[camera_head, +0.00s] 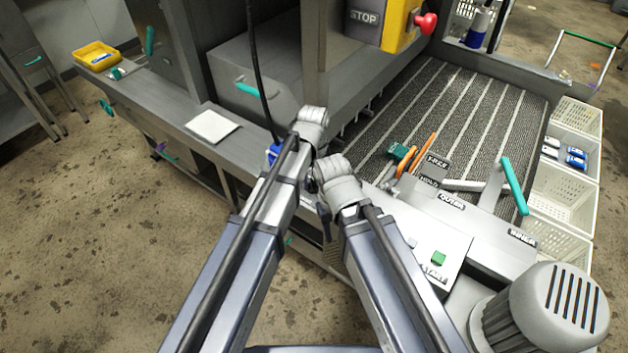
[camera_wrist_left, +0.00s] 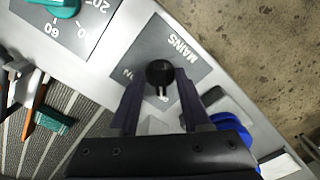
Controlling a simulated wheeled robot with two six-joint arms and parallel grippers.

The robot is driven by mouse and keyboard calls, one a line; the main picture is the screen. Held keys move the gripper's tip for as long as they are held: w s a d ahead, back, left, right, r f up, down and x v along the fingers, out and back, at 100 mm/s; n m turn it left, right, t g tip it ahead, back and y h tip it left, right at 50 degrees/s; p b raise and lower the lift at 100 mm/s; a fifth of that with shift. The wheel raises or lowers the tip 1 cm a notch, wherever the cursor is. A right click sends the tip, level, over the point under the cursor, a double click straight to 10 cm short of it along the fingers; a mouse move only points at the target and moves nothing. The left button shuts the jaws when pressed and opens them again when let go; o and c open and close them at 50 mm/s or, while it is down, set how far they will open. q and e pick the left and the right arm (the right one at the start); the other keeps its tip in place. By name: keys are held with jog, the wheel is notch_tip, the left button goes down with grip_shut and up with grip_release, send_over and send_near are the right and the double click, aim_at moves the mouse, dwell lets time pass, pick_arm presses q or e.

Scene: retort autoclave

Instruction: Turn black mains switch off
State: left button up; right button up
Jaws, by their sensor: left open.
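In the left wrist view, the black mains switch (camera_wrist_left: 160,73) is a round black knob with a pale line at its lower side. It sits on a grey plate (camera_wrist_left: 178,45) lettered MAINS, with part of an ON mark left of the knob. My left gripper (camera_wrist_left: 160,98) is open, its two dark fingers either side of the knob; contact cannot be told. In the head view, my left wrist (camera_head: 312,122) is above the machine's front edge, and the arms hide the switch. My right wrist (camera_head: 338,185) shows beside it, but its jaws do not.
A turquoise dial (camera_wrist_left: 62,6) is beside the mains plate. A START panel (camera_head: 432,258), a turquoise-handled lever (camera_head: 514,186) and a grey motor (camera_head: 545,305) are at the right. A yellow STOP box (camera_head: 400,22) with a red button stands above. White crates (camera_head: 560,195) line the right side.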

aim_at(314, 184)
pick_arm(q)
jog(key=shift+r, duration=0.1)
notch_tip(314, 184, up, 8)
jog(key=p, duration=0.8)
jog(key=shift+f, duration=0.2)
jog(key=s+a+m, duration=0.1)
jog(key=s+a, duration=0.4)
jog(key=a, duration=0.3)
jog(key=s+a+m, duration=0.1)
jog(key=s+a, duration=0.4)
jog(key=a, duration=0.4)
jog(key=s+d+m+y, duration=0.1)
jog(key=s+d+m, duration=0.2)
jog(key=s+d, duration=0.3)
jog(key=d, duration=0.5)
jog(key=shift+s+m, duration=0.2)
jog(key=shift+m, duration=0.2)
